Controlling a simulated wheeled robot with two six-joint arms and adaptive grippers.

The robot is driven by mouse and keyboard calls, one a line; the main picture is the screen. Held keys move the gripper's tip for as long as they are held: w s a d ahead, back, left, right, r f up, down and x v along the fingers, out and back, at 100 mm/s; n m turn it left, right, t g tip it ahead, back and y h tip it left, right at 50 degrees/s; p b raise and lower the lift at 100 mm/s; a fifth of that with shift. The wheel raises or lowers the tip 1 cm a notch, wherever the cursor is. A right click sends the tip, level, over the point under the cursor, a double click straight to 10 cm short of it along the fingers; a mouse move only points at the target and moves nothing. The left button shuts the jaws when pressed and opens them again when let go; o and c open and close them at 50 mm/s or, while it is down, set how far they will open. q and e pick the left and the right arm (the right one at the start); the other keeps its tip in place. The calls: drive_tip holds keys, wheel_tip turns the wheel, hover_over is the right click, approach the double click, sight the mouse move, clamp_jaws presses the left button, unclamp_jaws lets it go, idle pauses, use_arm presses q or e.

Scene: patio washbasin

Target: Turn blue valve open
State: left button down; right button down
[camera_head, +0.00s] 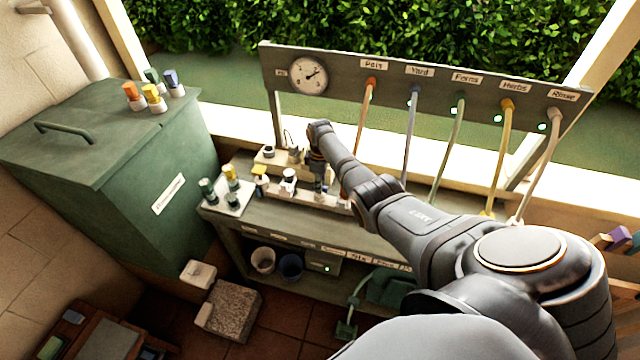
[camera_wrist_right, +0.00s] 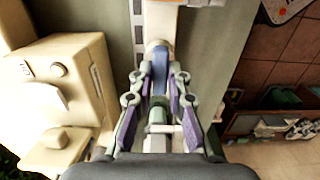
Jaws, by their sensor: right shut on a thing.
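My right gripper (camera_head: 318,180) reaches down to the row of valves on a pale manifold (camera_head: 280,191) on the bench. In the right wrist view the gripper (camera_wrist_right: 159,78) has its two fingers closed in on the blue valve's handle (camera_wrist_right: 159,88), one on each side. In the head view the gripper and arm largely hide this valve. How far the handle is turned cannot be told. My left gripper is in neither view.
A cream box (camera_wrist_right: 60,88) stands close to the left of the gripper in the wrist view. A panel with a gauge (camera_head: 308,75) and several coloured hoses stands behind the bench. A white tray (camera_head: 226,207) with bottles lies left of the manifold. A green bin (camera_head: 130,190) stands further left.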

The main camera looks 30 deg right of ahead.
drive_tip(key=shift+w, duration=0.1)
drive_tip(key=c, duration=1.3)
unclamp_jaws()
wheel_tip(320, 180, up, 12)
